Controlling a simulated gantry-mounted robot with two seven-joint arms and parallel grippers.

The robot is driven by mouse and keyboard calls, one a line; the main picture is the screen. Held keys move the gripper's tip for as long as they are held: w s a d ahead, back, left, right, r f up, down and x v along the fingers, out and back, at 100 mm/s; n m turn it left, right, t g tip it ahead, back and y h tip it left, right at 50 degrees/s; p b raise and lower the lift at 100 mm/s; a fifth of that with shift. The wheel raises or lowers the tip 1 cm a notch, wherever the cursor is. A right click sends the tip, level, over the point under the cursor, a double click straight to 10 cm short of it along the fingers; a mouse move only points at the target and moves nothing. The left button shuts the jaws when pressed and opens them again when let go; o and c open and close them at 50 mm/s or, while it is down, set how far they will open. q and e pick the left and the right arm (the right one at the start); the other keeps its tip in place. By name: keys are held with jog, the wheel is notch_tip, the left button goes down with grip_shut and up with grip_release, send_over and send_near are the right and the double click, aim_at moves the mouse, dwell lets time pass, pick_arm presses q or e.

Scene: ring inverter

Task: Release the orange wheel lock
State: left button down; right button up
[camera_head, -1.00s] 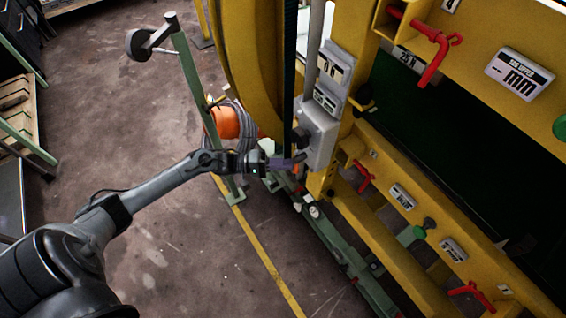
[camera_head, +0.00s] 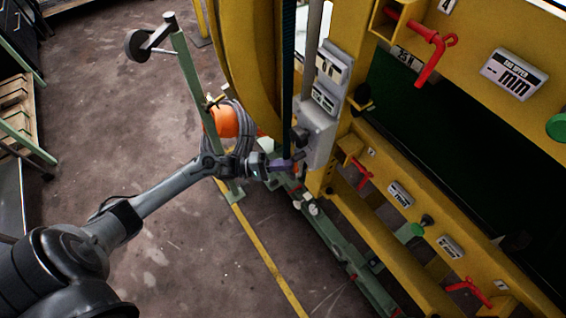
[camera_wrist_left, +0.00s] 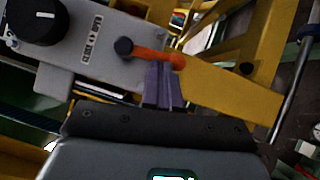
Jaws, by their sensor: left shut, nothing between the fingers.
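The orange lock lever (camera_wrist_left: 155,56) shows in the left wrist view, with a black round end (camera_wrist_left: 124,46) on a grey panel. It lies roughly level across the picture, with a rounded orange end at the right. My left gripper (camera_wrist_left: 158,66) has its purple fingers shut with nothing between them. The fingertips are just below the lever, near its middle; I cannot tell if they touch it. In the head view my left gripper (camera_head: 289,163) is beside the lower part of the grey control box (camera_head: 319,140). My right gripper is not in view.
A yellow frame (camera_head: 395,255) with red handles (camera_head: 429,55) stands at the right. A green post (camera_head: 190,80) with an orange drum (camera_head: 222,121) and coiled grey hose stands behind my left forearm. A large black knob (camera_wrist_left: 36,20) is on the grey panel.

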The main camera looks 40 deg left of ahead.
pick_arm(q)
jog(key=shift+s+d+r+n+t+y+p, duration=0.15)
jog(key=shift+d+n+t+y+p, duration=0.6)
jog(key=shift+n+t, duration=1.35)
jog(key=shift+s+d+n+t+y+p, duration=0.4)
jog(key=shift+d+n+t, duration=0.6)
jog(key=shift+n, duration=2.25)
jog(key=shift+s+d+r+n+t+y+p, duration=0.1)
jog(key=shift+d+n+t+y+p, duration=0.85)
jog(key=shift+n, duration=1.7)
jog(key=shift+d+n+t+h, duration=0.1)
jog(key=shift+n+t+h, duration=0.2)
jog(key=shift+t, duration=0.25)
jog(key=shift+f+b, duration=0.15)
jog(key=shift+b, duration=0.2)
jog(key=w+a+f+b+v, duration=0.1)
jog(key=b+v, duration=0.5)
jog(key=v, duration=0.6)
jog(key=shift+a+f, duration=0.35)
jog(key=shift+f, duration=0.1)
